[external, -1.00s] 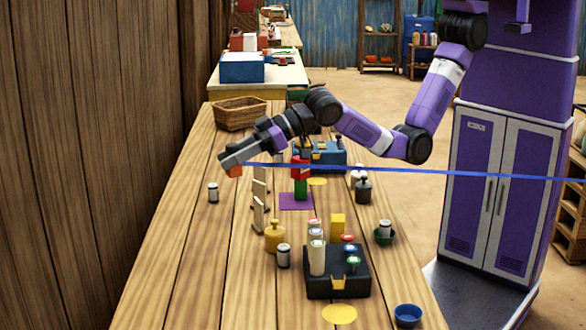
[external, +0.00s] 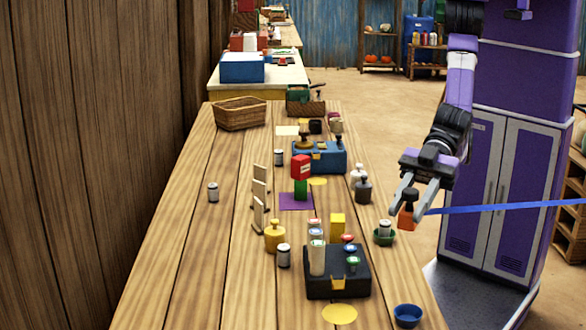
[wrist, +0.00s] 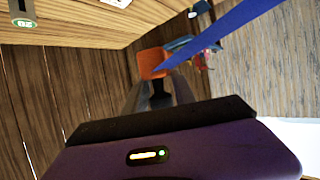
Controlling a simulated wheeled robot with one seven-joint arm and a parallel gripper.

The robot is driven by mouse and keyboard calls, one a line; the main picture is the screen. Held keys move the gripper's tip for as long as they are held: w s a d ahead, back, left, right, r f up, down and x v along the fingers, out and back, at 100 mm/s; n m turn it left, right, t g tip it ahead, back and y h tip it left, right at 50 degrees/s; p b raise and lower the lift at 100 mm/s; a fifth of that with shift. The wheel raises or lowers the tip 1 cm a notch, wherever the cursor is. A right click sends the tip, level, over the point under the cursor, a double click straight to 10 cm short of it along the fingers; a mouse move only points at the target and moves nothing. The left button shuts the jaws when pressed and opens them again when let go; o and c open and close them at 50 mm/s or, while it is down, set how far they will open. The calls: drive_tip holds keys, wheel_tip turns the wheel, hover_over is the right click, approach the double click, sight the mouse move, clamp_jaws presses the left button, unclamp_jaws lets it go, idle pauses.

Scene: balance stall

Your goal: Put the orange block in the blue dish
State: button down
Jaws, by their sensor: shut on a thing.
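The orange block (external: 406,219) is between the fingers of my gripper (external: 411,205), which is shut on it. A dark part shows just above the block. My gripper holds it in the air at the table's right side, short of my column. The block also shows at the fingertips in the wrist view (wrist: 153,62). The blue dish (external: 407,316) stands at the near right corner of the table, lower in the picture than my gripper and apart from it. The inside of the dish looks empty.
A blue ribbon (external: 510,206) runs from beside my gripper to the right edge. A green dish (external: 384,238) holding a small jar, a black box (external: 337,285) with several capped tubes, and a dark weight (external: 363,191) stand nearby. The table's left side is mostly clear.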

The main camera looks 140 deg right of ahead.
drive_tip(key=s+a, duration=0.1)
drive_tip(key=a, duration=0.1)
drive_tip(key=p, duration=0.1)
hover_over(408, 317)
drive_tip(key=w, duration=0.2)
wheel_tip(408, 317, down, 15)
drive_tip(key=shift+n+y, duration=0.4)
drive_tip(key=shift+s+a+f, duration=0.1)
drive_tip(key=shift+a+f, duration=0.1)
drive_tip(key=shift+f, duration=0.85)
drive_tip(key=shift+s+a+f, duration=0.1)
drive_tip(key=shift+a+f, duration=0.05)
drive_tip(key=shift+f, duration=0.85)
drive_tip(key=shift+f+b, duration=0.3)
drive_tip(key=shift+b, duration=0.1)
drive_tip(key=c, duration=1)
unclamp_jaws()
drive_tip(key=shift+r, duration=0.1)
